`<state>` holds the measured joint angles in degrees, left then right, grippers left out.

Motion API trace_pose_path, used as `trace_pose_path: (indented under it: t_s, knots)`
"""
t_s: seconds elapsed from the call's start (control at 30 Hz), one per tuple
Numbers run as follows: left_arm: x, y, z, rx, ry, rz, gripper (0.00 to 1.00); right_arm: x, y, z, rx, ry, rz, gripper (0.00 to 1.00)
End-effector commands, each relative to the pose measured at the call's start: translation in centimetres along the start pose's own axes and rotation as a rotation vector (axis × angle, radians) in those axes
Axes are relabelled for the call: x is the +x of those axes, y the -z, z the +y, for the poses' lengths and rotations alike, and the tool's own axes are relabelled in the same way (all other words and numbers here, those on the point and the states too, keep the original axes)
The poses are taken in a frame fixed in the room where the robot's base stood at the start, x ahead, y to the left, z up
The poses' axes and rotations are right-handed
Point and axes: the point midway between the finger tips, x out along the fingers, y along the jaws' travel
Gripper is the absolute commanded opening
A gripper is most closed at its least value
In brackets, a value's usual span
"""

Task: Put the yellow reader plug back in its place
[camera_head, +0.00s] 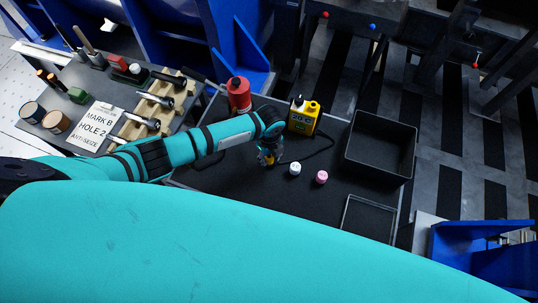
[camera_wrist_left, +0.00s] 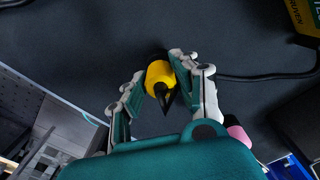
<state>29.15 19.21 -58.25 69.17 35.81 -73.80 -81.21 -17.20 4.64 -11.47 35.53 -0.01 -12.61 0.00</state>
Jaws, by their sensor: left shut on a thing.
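The yellow reader plug (camera_wrist_left: 158,74) is between the two fingers of my left gripper (camera_wrist_left: 152,88) in the left wrist view. The fingers are shut on its sides, and its dark end shows between them. In the head view the left gripper (camera_head: 267,158) points down over the dark work mat, with a little of the yellow plug (camera_head: 266,160) visible. The yellow reader (camera_head: 303,117) stands behind and to the right of it, its display reading about 20 C. A black cable (camera_head: 325,146) curves from the reader towards the plug. My right gripper is not in view.
A white cap (camera_head: 295,168) and a pink cap (camera_head: 321,177) lie just right of the gripper. A red bottle (camera_head: 238,94) stands behind the arm. An empty black bin (camera_head: 380,148) and a shallow tray (camera_head: 368,217) are at right. Tools and a sign (camera_head: 96,127) are at left.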

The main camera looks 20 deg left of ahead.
Motion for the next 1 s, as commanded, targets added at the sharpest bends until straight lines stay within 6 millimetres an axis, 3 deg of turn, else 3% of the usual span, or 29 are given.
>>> trace_pose_path:
  t_s: [0.3,0.33,0.53,0.83,1.0]
  knots:
    - [0.9,0.0,0.0,0.000,0.000,0.000,0.00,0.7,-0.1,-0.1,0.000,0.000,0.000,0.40]
    - [0.9,0.0,0.0,0.000,0.001,0.000,0.30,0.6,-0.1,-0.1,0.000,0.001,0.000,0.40]
    - [0.8,0.0,0.0,0.000,0.001,0.000,0.56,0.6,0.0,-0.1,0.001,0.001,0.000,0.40]
    - [0.6,0.0,0.0,0.000,0.001,0.000,0.56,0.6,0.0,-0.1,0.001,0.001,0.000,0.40]
    - [-1.4,-0.1,-0.1,0.000,0.004,-0.001,0.56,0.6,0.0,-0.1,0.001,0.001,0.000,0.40]
